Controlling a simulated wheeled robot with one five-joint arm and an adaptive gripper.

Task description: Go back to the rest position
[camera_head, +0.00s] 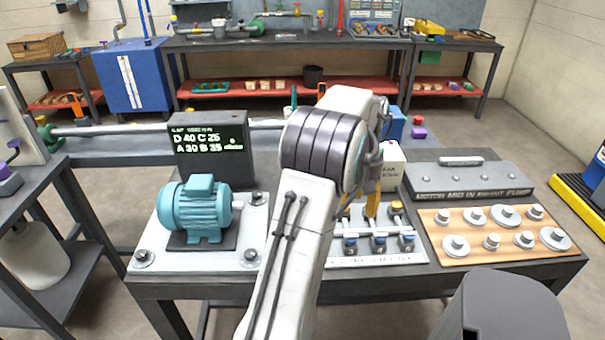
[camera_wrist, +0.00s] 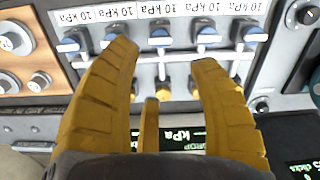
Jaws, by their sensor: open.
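My gripper (camera_wrist: 164,58) shows in the wrist view with its yellow ribbed fingers spread and nothing between them. Beyond the fingertips is a panel with a row of blue-and-grey valves (camera_wrist: 160,38) under labels reading 10 kPa. In the head view my arm reaches forward over the workbench and hides much of the gripper; a yellow finger (camera_head: 372,204) shows above the valve panel (camera_head: 376,258). I cannot tell whether the fingertips touch the panel.
On the bench, a teal motor (camera_head: 196,207) on a plate and a black display (camera_head: 211,146) stand left of my arm. To the right are a wooden board with metal knobs (camera_head: 490,240) and a grey box (camera_head: 468,181). A side table (camera_head: 30,215) is at far left.

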